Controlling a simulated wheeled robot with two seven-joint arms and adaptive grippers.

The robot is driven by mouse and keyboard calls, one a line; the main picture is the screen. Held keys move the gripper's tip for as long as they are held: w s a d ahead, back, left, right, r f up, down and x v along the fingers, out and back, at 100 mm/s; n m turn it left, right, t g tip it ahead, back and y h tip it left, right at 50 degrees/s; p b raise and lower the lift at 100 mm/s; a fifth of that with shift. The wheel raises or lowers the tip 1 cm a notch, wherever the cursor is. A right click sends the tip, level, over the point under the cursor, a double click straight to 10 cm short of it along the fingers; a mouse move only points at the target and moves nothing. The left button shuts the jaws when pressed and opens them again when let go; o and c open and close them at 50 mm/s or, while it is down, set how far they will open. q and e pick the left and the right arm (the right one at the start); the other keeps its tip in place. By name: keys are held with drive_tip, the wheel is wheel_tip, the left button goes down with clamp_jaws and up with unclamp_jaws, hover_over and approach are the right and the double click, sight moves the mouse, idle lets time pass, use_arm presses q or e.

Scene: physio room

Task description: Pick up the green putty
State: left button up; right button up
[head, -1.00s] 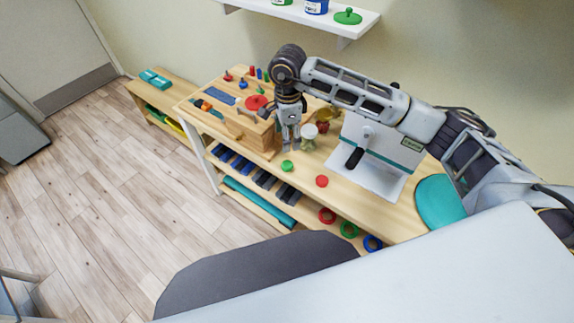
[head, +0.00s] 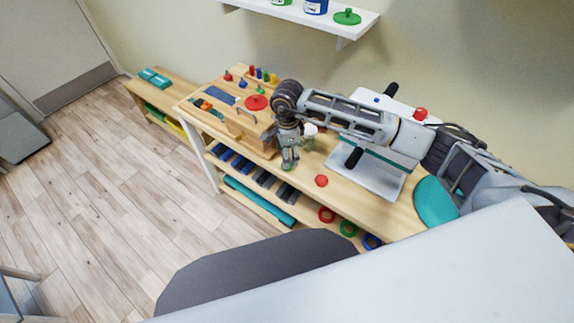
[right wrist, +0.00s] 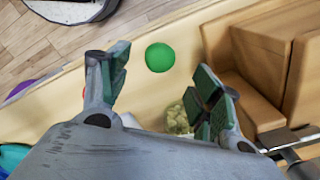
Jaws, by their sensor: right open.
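The green putty (right wrist: 159,57) is a round green blob on the wooden bench top. In the right wrist view it lies between and just beyond the open fingers of my right gripper (right wrist: 161,78), touching neither finger that I can see. In the head view my right gripper (head: 289,160) points down over the bench's front edge area and covers most of the putty, with only a little green showing at its tips. My left gripper is not in view.
A wooden block stand (right wrist: 262,62) is close beside the right finger. A clear jar (right wrist: 178,118) with pale contents stands near the gripper.

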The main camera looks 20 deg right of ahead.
drive_tip(key=shift+f, duration=0.6)
wheel_tip(320, 180, down, 3)
drive_tip(key=shift+r+p, duration=0.15)
drive_tip(key=shift+p, duration=0.35)
drive_tip(key=shift+f, duration=0.55)
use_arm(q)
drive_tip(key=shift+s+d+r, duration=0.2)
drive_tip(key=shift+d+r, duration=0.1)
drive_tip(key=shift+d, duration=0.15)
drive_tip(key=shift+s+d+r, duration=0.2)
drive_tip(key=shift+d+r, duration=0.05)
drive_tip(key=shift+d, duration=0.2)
use_arm(e)
drive_tip(key=shift+f, duration=0.1)
drive_tip(key=c, duration=1.1)
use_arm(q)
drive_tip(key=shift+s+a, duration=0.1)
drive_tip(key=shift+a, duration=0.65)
